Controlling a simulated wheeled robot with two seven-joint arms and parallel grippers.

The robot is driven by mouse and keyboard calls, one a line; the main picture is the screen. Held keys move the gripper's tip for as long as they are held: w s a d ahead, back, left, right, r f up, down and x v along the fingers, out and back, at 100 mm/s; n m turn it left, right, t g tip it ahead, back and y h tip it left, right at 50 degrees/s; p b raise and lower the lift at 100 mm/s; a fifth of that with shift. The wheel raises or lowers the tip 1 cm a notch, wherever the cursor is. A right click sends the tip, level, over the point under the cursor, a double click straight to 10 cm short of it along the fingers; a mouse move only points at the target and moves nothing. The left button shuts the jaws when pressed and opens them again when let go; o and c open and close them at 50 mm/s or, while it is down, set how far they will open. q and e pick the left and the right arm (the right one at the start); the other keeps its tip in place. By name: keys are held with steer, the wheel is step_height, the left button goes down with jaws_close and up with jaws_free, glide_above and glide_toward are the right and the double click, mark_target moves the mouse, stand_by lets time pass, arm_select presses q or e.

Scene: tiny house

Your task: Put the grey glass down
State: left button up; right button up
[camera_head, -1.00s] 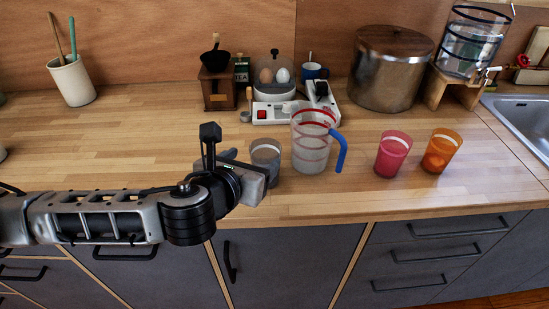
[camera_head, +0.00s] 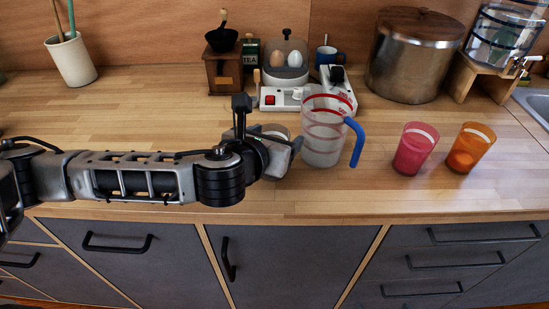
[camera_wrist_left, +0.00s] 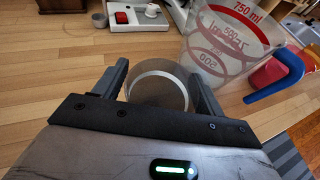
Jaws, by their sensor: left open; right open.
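The grey glass (camera_head: 276,130) is on the wooden counter, left of the measuring jug; my gripper hides most of it in the head view. In the left wrist view the glass (camera_wrist_left: 158,88) shows its pale round rim between the two fingers. My left gripper (camera_head: 284,147) is open, with one finger on each side of the glass. In the left wrist view the gripper (camera_wrist_left: 160,85) shows a finger close to the glass on the right; contact is unclear. My right gripper is not in view.
A clear measuring jug (camera_head: 323,135) with a blue handle stands close on the glass's right. A pink glass (camera_head: 413,150) and an orange glass (camera_head: 470,150) stand further right. The counter's left (camera_head: 140,110) is clear.

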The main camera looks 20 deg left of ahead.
arm_select(q)
steer(key=c, duration=0.8)
steer(key=shift+r, duration=0.1)
steer(key=shift+c, duration=0.2)
